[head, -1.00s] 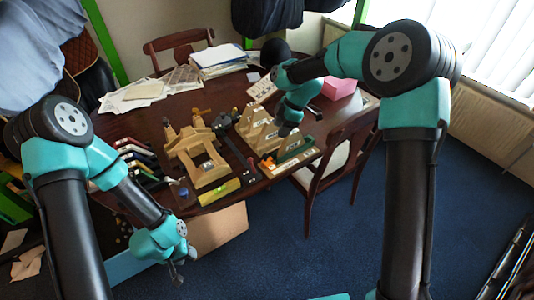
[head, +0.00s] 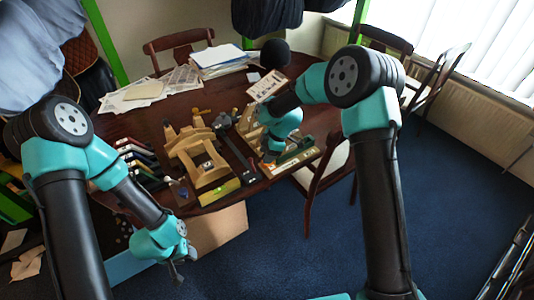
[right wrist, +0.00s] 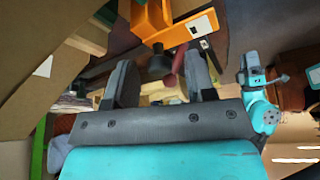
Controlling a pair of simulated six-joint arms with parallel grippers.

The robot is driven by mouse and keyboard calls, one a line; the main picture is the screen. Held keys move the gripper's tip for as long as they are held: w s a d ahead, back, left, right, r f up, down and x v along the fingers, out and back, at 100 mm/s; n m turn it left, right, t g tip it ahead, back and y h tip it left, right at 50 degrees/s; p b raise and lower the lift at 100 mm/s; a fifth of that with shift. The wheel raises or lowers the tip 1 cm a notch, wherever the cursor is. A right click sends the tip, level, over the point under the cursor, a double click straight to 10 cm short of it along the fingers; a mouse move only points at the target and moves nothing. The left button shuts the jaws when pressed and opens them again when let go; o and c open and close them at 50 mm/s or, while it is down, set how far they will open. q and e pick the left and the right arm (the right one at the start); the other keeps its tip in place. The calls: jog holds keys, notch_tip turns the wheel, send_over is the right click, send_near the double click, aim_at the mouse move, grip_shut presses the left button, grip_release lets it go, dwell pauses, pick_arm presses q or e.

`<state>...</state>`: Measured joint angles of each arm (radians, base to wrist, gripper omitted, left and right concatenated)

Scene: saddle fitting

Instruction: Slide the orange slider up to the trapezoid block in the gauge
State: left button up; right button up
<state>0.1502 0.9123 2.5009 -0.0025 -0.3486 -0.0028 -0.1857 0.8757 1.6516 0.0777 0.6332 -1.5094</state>
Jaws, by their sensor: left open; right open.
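The orange slider (right wrist: 170,22) shows at the top of the right wrist view, beyond my right fingertips, with a pale label on it. A dark round knob (right wrist: 160,65) appears between the fingers there. My right gripper (right wrist: 160,76) is open, its two dark fingers apart with nothing gripped. In the head view my right wrist is lowered over the light wooden gauge (head: 248,122) at the table's right side and hides much of it. I cannot make out the trapezoid block. My left gripper (head: 178,270) is open and empty, hanging in front of the table's near edge.
A wooden fixture (head: 196,160) stands left of the gauge, with a long dark bar (head: 238,155) between them. A yellow-green level (head: 220,191) lies at the near edge. A green-handled piece (head: 298,153) is right of my right wrist. Papers (head: 215,60) lie behind.

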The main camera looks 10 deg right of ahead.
grip_shut()
dwell(0.4)
jog(key=d, duration=0.1)
jog(key=w+d, duration=0.1)
jog(key=d, duration=0.1)
jog(key=shift+w, duration=0.2)
grip_release()
jog(key=shift+a, duration=0.1)
jog(key=shift+r, duration=0.15)
jog(key=v, duration=1.7)
